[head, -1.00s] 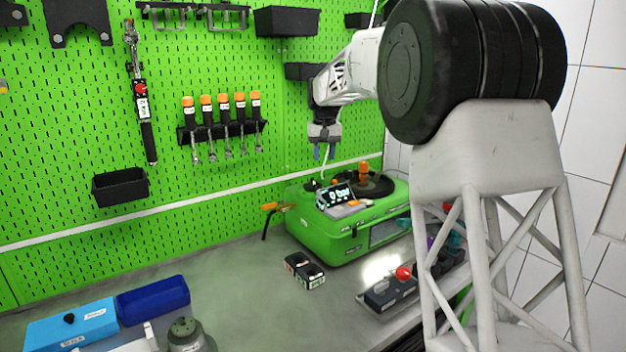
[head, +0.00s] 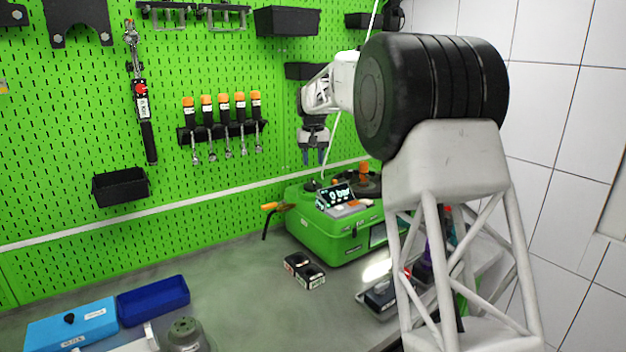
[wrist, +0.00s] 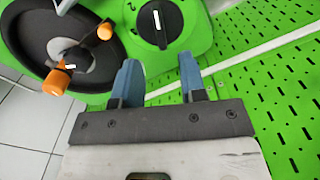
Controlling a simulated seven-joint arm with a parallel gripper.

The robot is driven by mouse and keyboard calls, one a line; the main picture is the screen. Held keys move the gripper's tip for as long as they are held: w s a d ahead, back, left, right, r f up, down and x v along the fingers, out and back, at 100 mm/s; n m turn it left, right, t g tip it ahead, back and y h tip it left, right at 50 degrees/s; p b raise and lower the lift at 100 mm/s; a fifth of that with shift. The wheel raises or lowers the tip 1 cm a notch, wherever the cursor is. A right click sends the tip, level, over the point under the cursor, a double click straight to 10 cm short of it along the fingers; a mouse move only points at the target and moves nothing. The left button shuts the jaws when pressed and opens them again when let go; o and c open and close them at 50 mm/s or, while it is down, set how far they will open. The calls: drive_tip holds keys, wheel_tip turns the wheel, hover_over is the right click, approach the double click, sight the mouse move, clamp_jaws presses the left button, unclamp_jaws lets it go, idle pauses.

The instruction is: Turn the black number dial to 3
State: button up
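The black number dial (wrist: 160,22) shows at the top of the wrist view, on the green pump case (wrist: 200,30). A white pointer line marks its knob; its numbers are not readable. In the head view the dial is too small to make out surely on the green pump case (head: 325,232). My gripper (wrist: 160,60) is open, its two blue fingers apart and nothing between them. In the wrist view the dial appears beyond the gap between the fingertips, apart from them. In the head view my gripper (head: 314,157) hangs above the back of the pump case.
A large black wheel (wrist: 30,35) with orange knobs (wrist: 57,82) lies beside the dial. A small lit display (head: 338,194) stands on the pump case. A green pegboard (head: 60,150) rises close behind. A small black box (head: 304,270) lies on the bench in front.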

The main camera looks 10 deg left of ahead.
sight(313, 180)
drive_tip(key=shift+f, duration=3.5)
clamp_jaws()
